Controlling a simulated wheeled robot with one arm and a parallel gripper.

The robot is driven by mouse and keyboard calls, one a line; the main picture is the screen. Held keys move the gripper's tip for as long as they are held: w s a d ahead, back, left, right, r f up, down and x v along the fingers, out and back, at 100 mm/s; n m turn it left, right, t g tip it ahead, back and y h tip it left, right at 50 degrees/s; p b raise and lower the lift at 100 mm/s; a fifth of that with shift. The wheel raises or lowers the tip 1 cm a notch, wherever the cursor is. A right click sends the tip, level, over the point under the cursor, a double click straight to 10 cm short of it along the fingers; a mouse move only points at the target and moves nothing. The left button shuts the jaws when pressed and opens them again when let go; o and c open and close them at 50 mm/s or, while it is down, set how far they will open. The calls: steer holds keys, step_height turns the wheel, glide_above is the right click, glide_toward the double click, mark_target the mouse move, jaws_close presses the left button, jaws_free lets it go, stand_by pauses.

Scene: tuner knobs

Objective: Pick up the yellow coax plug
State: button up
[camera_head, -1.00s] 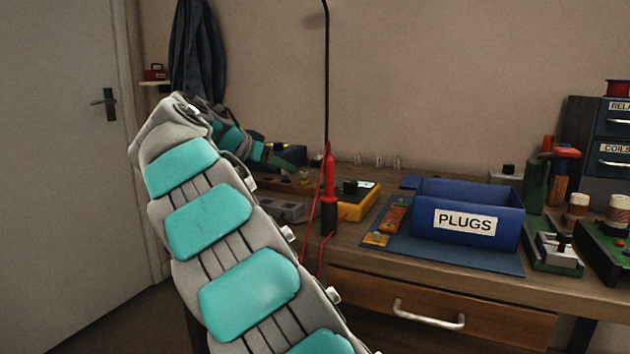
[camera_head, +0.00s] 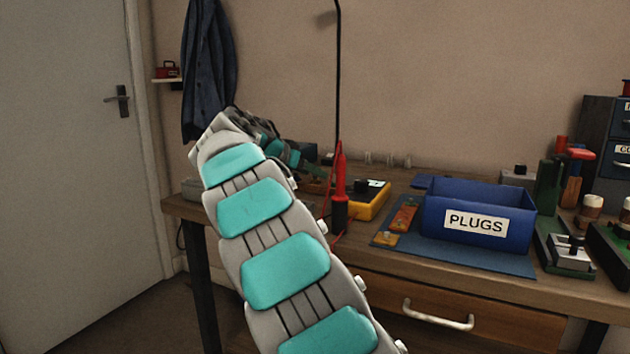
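I cannot make out a yellow coax plug for certain. A small yellow-orange piece (camera_head: 387,239) lies at the front left of the blue mat (camera_head: 480,259), but it is too small to identify. The blue bin (camera_head: 434,219) labelled PLUGS stands on the mat, and its contents are hidden by its front wall. My arm reaches up and over the left part of the bench. My gripper (camera_head: 312,168) is small and dark at the arm's far end, low over the bench, left of the yellow meter. Its fingers are too unclear to tell open from shut.
The red and black probe (camera_head: 340,185) stands upright in front of the yellow meter (camera_head: 366,205). An orange strip (camera_head: 404,214) lies left of the bin. A green tool (camera_head: 549,190) and a switch block (camera_head: 570,252) crowd the right. Several small clear pieces stand behind.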

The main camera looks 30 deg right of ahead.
jaws_close()
steer(key=shift+r, duration=0.1)
stand_by(0.6)
